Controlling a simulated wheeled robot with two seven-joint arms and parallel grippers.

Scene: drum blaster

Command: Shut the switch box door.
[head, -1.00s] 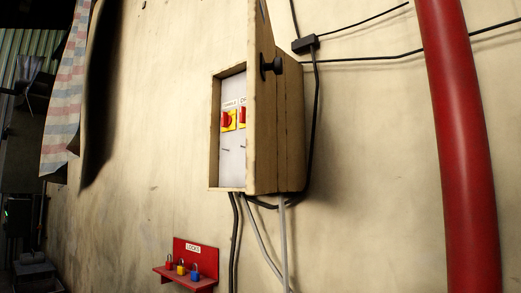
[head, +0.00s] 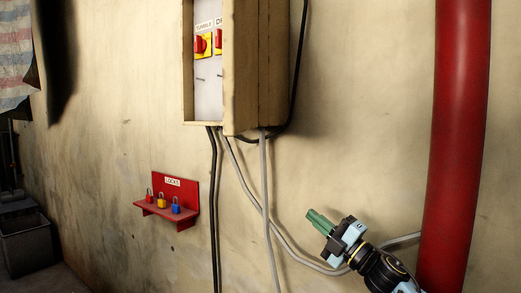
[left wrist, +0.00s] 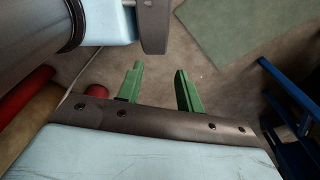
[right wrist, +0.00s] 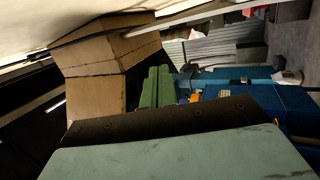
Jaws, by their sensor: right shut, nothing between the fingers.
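The beige switch box (head: 272,65) hangs on the wall at the top of the head view, its upper part cut off. Its door (head: 240,75) stands open, jutting out toward me and hiding part of the inside. Red switches on yellow plates (head: 203,44) show inside. My right gripper (head: 320,222) is shut and empty, below and right of the box and apart from it. In the right wrist view, its green fingers (right wrist: 156,86) are together, with the beige box (right wrist: 95,75) beyond. My left gripper (left wrist: 160,84) is open and empty in the left wrist view.
A red lock shelf (head: 172,212) with small padlocks is on the wall at lower left. Cables (head: 214,200) hang below the box. A thick red pipe (head: 460,130) stands at the right. The wall between box and pipe is mostly clear.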

